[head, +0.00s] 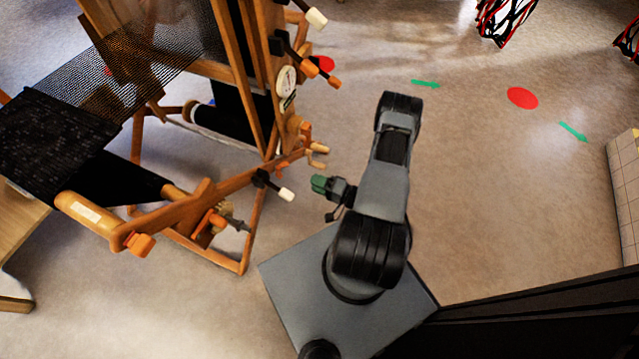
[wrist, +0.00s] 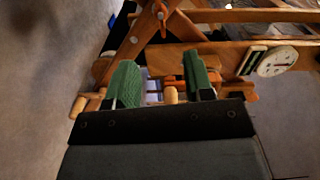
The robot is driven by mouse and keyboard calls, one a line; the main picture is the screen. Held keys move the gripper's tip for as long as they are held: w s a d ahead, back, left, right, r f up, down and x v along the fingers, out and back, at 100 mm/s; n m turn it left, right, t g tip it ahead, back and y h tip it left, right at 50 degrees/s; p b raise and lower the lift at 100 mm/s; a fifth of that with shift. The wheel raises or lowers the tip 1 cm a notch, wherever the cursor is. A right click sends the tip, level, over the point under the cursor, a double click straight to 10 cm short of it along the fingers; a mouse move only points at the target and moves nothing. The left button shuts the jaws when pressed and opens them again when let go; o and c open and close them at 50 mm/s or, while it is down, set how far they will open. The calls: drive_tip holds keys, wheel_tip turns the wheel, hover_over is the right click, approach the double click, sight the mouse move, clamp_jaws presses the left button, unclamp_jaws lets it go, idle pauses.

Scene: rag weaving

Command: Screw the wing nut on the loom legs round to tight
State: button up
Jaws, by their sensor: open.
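The wooden loom (head: 165,218) stands on the left in the head view. In the wrist view two of its bars cross at the top, and a small orange piece (wrist: 161,14), which looks like the wing nut, sits near the crossing. I cannot tell how tight it is. My gripper (head: 320,184) has green fingers and is to the right of the loom, apart from it. In the wrist view my gripper (wrist: 154,88) is open, with a gap between the fingers. A light wooden peg (wrist: 171,96) shows through that gap, beyond the fingers; nothing is held.
A round dial (head: 286,82) is on the loom's side, with orange and white-tipped handles (head: 286,194) jutting towards my arm. Dark cloth (head: 50,135) hangs on the loom. The floor (head: 480,190) to the right is open, with red and green markings.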

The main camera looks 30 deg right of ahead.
drive_tip(key=shift+s+d, duration=0.25)
drive_tip(key=shift+s, duration=0.1)
